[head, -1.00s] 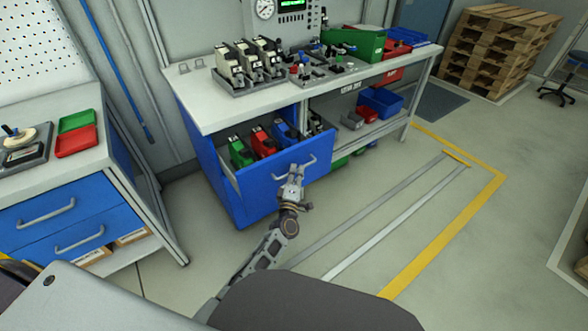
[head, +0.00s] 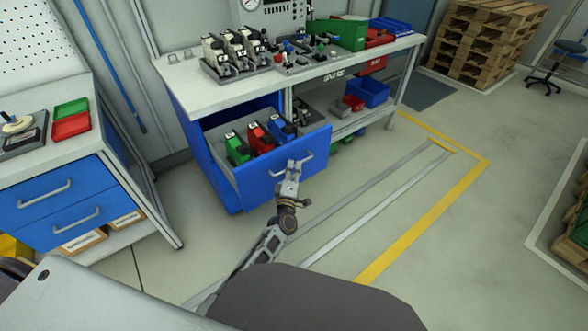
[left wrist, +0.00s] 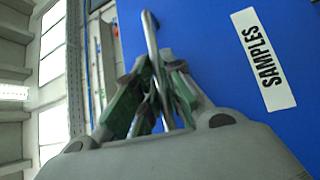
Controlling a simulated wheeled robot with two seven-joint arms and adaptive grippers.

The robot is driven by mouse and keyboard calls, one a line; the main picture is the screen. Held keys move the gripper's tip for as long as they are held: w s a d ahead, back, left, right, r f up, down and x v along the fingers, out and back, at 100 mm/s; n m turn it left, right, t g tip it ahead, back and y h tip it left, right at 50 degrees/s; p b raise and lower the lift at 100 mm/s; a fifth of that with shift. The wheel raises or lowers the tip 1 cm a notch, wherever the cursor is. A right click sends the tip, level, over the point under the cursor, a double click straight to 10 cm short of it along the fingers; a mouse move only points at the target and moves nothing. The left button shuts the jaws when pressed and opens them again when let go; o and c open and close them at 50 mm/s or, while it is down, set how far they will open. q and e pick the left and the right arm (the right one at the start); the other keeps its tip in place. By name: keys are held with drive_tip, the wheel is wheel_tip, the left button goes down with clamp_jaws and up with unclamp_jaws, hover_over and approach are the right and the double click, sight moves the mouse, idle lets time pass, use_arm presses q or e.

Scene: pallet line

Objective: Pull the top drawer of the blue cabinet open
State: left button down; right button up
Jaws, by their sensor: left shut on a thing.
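The blue cabinet (head: 205,168) stands under the grey-topped bench. Its top drawer (head: 285,172) is pulled out well clear of the frame. Green, red and blue tools (head: 257,140) lie inside it. My left gripper (head: 292,168) is at the drawer's front and shut on the bar handle (head: 307,157). In the left wrist view the fingers (left wrist: 155,92) close around the metal handle (left wrist: 152,45). The blue drawer front there bears a white "SAMPLES" label (left wrist: 263,58). My right gripper is not in view.
A second bench with blue drawers (head: 60,205) stands at the left. Yellow floor lines (head: 425,225) and clear floor lie to the right of the drawer. Pallets (head: 487,45) are stacked at the back right.

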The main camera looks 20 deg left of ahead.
use_arm(q)
drive_tip(key=c, duration=1.6)
unclamp_jaws()
drive_tip(key=shift+o, duration=0.4)
